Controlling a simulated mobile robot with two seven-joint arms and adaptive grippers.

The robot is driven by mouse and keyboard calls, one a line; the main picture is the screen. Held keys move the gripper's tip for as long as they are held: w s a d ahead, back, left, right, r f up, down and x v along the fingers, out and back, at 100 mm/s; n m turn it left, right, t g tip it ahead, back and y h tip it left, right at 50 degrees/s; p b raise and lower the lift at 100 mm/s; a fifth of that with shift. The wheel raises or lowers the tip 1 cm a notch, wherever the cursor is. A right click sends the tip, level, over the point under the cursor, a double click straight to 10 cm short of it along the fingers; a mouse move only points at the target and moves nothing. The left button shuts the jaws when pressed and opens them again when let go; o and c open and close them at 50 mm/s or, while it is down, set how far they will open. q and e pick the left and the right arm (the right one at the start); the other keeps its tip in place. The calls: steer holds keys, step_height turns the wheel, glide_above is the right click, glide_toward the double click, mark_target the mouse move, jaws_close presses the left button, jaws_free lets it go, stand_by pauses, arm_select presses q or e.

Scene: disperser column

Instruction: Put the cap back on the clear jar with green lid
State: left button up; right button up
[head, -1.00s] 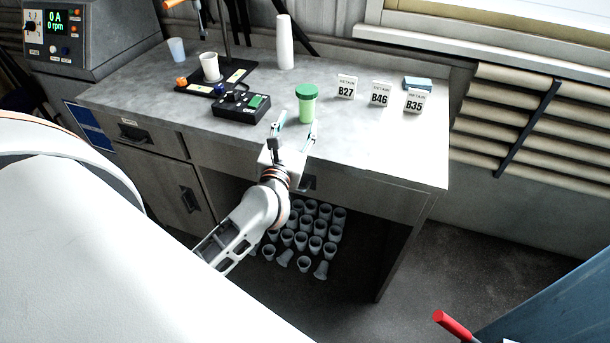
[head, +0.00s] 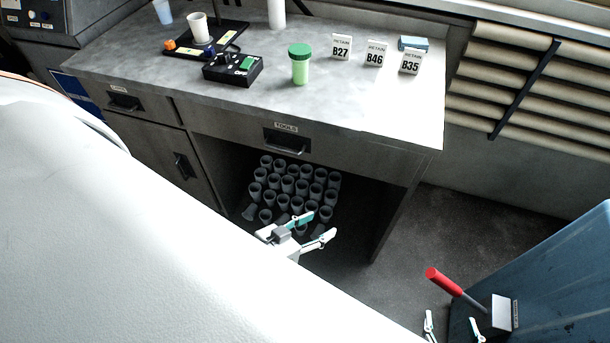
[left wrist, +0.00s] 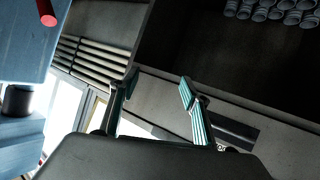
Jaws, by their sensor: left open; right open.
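The clear jar (head: 300,72) with light green contents stands upright on the bench. My left gripper (head: 318,228) is open and empty in front of the bench, below the worktop and well away from the jar. Its open fingers also show in the left wrist view (left wrist: 155,92), with nothing between them. My right gripper (head: 453,320) is open at the bottom right, near a red-handled tool. The jar is not in the left wrist view.
Label cards B27 (head: 341,46), B46 (head: 375,53) and B35 (head: 410,61) stand right of the jar. A black control box (head: 233,70) and a white cup (head: 199,27) are left. Several grey cups (head: 290,185) fill the space below. A red-handled tool (head: 445,282) is by a blue bin (head: 560,275).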

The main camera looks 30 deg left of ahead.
arm_select(q)
steer(key=s+f+m, duration=0.1)
steer(key=s+f+m+g, duration=0.1)
steer(key=s+a+f+m, duration=0.1)
steer(key=f, duration=0.1)
steer(key=shift+s+f+g+y, duration=0.1)
steer(key=shift+s+g+y, duration=0.2)
steer(key=shift+s+y, duration=0.1)
steer(key=shift+w, duration=0.1)
